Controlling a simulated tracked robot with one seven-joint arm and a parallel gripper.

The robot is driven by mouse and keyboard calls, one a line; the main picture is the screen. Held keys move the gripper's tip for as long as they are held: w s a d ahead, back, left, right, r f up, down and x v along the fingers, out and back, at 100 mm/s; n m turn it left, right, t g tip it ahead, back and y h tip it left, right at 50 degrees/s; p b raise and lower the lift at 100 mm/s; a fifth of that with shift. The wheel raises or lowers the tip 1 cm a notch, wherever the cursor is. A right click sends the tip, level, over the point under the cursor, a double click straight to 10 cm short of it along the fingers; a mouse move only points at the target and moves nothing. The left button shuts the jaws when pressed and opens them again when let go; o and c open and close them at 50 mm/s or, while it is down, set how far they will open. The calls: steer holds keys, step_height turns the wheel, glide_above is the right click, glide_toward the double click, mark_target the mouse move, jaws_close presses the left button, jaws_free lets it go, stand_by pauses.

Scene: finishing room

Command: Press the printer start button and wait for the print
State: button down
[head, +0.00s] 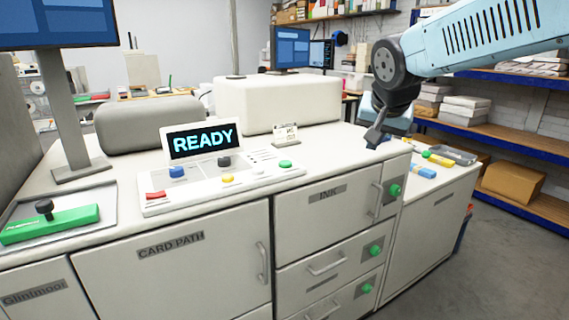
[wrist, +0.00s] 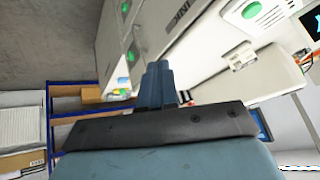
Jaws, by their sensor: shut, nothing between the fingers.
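The printer's white control panel (head: 220,180) carries a lit display (head: 202,139) reading READY. On the panel are a green button (head: 285,163), a red one (head: 155,195), blue (head: 177,172) and black (head: 224,161) ones, and yellow ones. Their labels are too small to read, so I cannot tell which is marked start. The panel's green button also shows at the top right of the wrist view (wrist: 250,10). My gripper (head: 373,141) is shut and empty. It hangs over the printer's right end, right of the panel and apart from the buttons.
A small card stand (head: 286,135) stands between the panel and my gripper. More green knobs (head: 394,190) sit on the printer's front below. A large white housing (head: 277,103) rises behind the panel. A monitor (head: 66,90) stands at left; shelves (head: 500,125) are at right.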

steer(key=w+a+m+t, duration=0.1)
steer(key=w+a+m, duration=0.1)
steer(key=w+a, duration=0.8)
steer(key=m+t+y, duration=0.1)
steer(key=m+y, duration=0.1)
glide_above(286, 163)
steer(key=shift+s+f, duration=0.1)
steer(key=shift+f, duration=0.15)
steer(key=shift+f, duration=0.1)
steer(key=shift+f, duration=4.3)
steer(key=shift+f, duration=0.7)
steer(key=shift+r, duration=0.8)
steer(key=shift+r, duration=0.1)
